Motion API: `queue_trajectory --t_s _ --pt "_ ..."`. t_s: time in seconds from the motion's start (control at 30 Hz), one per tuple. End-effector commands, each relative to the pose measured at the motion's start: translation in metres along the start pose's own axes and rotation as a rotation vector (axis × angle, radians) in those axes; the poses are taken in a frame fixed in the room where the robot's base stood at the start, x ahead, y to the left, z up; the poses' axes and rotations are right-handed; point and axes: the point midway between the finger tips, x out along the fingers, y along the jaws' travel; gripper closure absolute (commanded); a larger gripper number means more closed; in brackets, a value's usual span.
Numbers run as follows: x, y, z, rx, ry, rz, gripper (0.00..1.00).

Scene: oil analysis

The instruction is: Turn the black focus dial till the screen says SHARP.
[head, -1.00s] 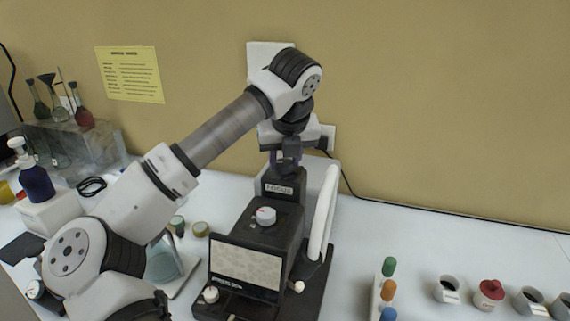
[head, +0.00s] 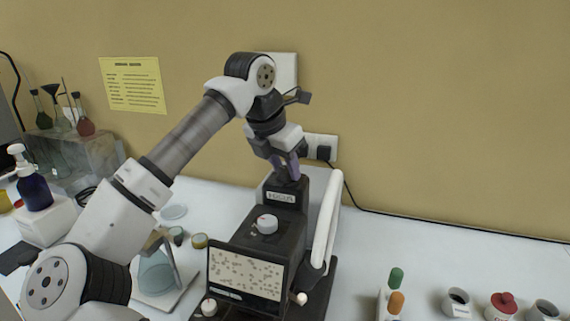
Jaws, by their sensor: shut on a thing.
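The black microscope-like instrument (head: 262,224) stands on the white bench, with a FOCUS label (head: 280,197) on its upright part. My gripper (head: 288,172) points down at the top of that part, above the label, and is shut on the black focus dial, which its fingers mostly hide. The screen (head: 245,274) on the front shows dark specks on a pale ground. The small text along its lower edge is too small to read.
Orange- and green-capped vials (head: 396,290) and several cups (head: 457,301) stand at the right. A glass-like vessel on a stand (head: 158,275) is at the left.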

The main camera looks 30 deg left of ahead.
Motion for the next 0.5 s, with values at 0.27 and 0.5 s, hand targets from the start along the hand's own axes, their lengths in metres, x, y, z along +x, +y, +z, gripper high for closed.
queue_trajectory --t_s 0.27,0.5 --pt "-0.0013 0.0012 0.0008 0.159 -0.001 -0.067 0.89" --pt "-0.0007 0.0016 0.0008 0.231 -0.001 -0.095 0.89"
